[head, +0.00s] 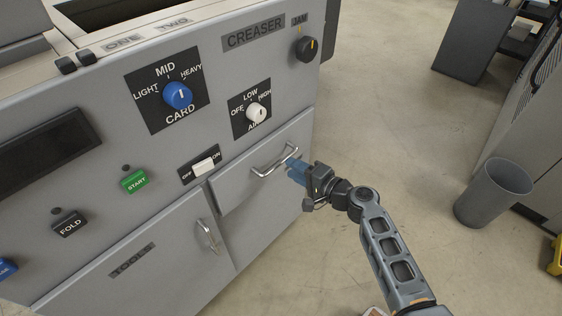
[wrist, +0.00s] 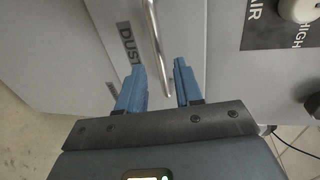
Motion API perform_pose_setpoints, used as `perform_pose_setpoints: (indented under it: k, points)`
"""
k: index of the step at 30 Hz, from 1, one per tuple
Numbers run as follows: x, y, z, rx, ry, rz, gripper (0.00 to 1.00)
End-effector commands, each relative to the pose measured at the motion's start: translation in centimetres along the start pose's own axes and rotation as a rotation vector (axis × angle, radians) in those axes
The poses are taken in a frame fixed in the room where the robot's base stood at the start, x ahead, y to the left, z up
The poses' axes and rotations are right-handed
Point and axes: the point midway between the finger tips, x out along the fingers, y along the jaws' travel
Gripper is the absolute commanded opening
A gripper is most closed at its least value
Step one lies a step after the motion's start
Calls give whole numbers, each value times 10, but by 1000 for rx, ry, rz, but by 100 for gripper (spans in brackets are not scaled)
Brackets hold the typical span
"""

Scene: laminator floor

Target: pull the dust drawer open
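The dust drawer (head: 243,190) is the grey front at the lower right of the machine, and it looks closed or nearly so. Its silver bar handle (head: 268,161) runs across its upper part. In the wrist view the handle (wrist: 153,38) crosses the top middle, beside the partly hidden DUST label (wrist: 127,44). My gripper (head: 290,167) is at the right end of the handle. Its two blue fingers (wrist: 159,67) are apart, with the handle's near end showing between them. Whether either finger touches the bar cannot be told.
A tools door (head: 140,260) with its own handle (head: 207,236) is left of the drawer. An off/on switch (head: 203,166) and the air knob (head: 256,113) are above. A grey bin (head: 492,192) stands on the floor at right.

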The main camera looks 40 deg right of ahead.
Motion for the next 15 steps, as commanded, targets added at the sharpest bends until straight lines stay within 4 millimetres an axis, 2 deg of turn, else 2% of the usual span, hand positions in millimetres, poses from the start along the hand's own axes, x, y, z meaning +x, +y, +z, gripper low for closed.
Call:
perform_pose_setpoints:
  k: [3,9,15]
  points:
    - [20,-2,0,-1,-1,0,35]
    - [46,-1,-1,-1,1,0,35]
    - [57,0,0,-2,1,1,35]
